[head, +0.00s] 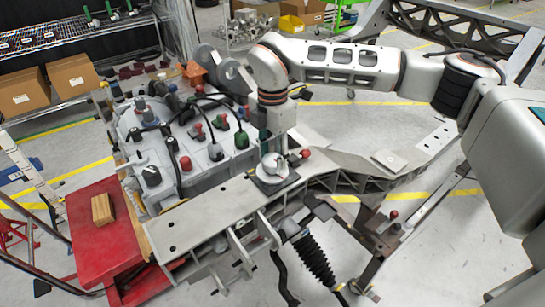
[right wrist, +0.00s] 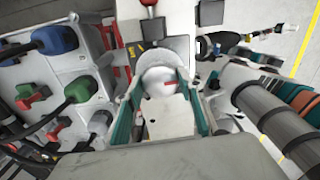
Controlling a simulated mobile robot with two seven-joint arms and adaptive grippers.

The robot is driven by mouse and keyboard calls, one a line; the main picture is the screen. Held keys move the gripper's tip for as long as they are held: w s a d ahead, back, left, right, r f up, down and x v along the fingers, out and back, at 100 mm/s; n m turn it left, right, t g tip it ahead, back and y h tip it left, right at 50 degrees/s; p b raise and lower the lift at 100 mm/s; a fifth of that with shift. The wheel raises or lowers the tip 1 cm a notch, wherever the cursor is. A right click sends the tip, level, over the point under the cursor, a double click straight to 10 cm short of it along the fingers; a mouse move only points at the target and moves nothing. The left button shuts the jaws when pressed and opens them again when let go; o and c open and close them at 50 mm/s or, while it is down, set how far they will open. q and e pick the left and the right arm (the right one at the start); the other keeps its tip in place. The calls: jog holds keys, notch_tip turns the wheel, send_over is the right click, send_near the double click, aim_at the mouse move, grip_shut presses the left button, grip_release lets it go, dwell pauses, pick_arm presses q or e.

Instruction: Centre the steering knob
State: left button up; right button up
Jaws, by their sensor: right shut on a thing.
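The steering knob (head: 273,164) is a pale round piece on a dark square plate (head: 275,179), on the pale chassis beam. It also shows in the right wrist view (right wrist: 160,80), with a short red mark lying nearly level across its face, right of its middle. My right gripper (head: 274,152) comes down over the knob from above. In the right wrist view its two teal-padded fingers (right wrist: 163,98) stand on either side of the knob and are shut on it. The finger contact is partly hidden in the head view. My left gripper is in neither view.
A housing with several coloured connectors and cables (head: 215,150) stands left of the knob. A red ball-ended lever (head: 304,154) is close on its right. A red stand (head: 95,245) with a wooden block (head: 102,209) is at lower left. A black bellows (head: 315,260) lies below.

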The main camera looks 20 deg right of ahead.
aim_at(273, 158)
jog(key=shift+m, duration=0.4)
jog(key=o, duration=1.1)
jog(key=shift+r, duration=0.15)
notch_tip(273, 158, up, 12)
jog(key=shift+s, duration=0.1)
